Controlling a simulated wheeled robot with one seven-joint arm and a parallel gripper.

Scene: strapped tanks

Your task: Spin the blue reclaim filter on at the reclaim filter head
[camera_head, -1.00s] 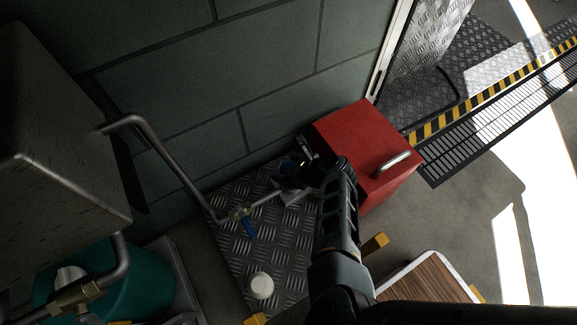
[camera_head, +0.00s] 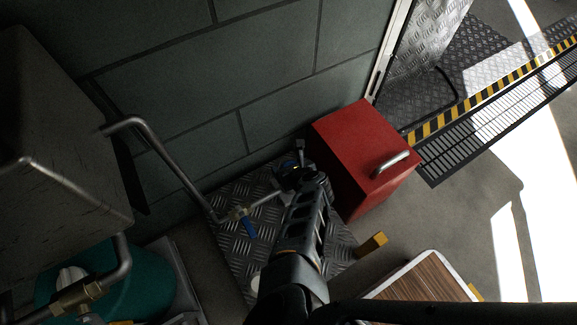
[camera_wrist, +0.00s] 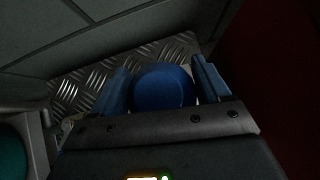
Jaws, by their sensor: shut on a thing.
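The blue reclaim filter (camera_wrist: 162,87) shows as a rounded blue body between the two fingers of my gripper (camera_wrist: 162,88) in the wrist view. My gripper is shut on it. In the head view my gripper (camera_head: 290,172) is at the end of the pipe, above the tread plate, and my wrist largely hides the filter. The filter head is mostly hidden behind my gripper, so I cannot tell whether the filter touches it.
A red box (camera_head: 350,150) with a metal handle stands close on the right of my gripper. The block wall (camera_head: 190,110) is behind. A grey tank (camera_head: 55,130) and a teal vessel (camera_head: 105,280) stand left. A wood-topped surface (camera_head: 425,283) is at lower right.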

